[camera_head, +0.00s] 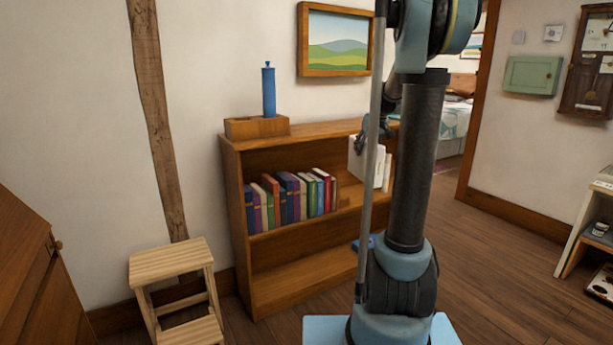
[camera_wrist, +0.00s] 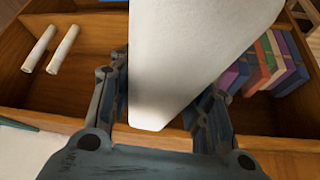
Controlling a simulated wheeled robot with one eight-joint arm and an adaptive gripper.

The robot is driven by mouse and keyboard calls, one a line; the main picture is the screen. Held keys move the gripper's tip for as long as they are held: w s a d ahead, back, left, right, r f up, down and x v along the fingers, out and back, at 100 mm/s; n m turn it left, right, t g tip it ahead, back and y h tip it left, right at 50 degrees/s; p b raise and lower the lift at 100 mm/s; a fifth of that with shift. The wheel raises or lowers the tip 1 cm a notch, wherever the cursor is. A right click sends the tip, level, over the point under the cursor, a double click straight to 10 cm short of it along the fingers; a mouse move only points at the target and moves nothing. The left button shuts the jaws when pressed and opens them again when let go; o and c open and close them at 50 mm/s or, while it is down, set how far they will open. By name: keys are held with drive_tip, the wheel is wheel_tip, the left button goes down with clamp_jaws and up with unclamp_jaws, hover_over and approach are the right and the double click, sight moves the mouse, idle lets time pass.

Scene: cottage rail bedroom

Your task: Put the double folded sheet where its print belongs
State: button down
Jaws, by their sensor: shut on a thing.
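My gripper (camera_wrist: 163,105) is shut on a white folded sheet (camera_wrist: 190,50), which fills the middle of the wrist view between the two fingers. No print shows on the side facing the wrist camera. In the head view the sheet (camera_head: 361,160) is held in front of the right part of the wooden bookcase (camera_head: 232,190), below its top. My gripper (camera_head: 366,138) is small there and partly hidden by my arm. I cannot tell whether the sheet touches the shelf.
Several coloured books (camera_head: 295,197) stand on the upper shelf, left of the sheet. Two white rolls (camera_wrist: 52,49) lie at the other end in the wrist view. A wooden box (camera_head: 243,127) with a blue cylinder (camera_head: 269,91) is on top. A step stool (camera_head: 172,262) stands left.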

drive_tip(key=w+a+f+m, duration=0.1)
drive_tip(key=a+f, duration=0.1)
drive_tip(key=f, duration=1.1)
drive_tip(key=w+a+f+m+h, duration=0.1)
drive_tip(key=a+f+m, duration=0.1)
drive_tip(key=f, duration=1.2)
drive_tip(key=shift+a+f+h, duration=0.2)
drive_tip(key=shift+a+h, duration=0.1)
drive_tip(key=shift+a, duration=0.1)
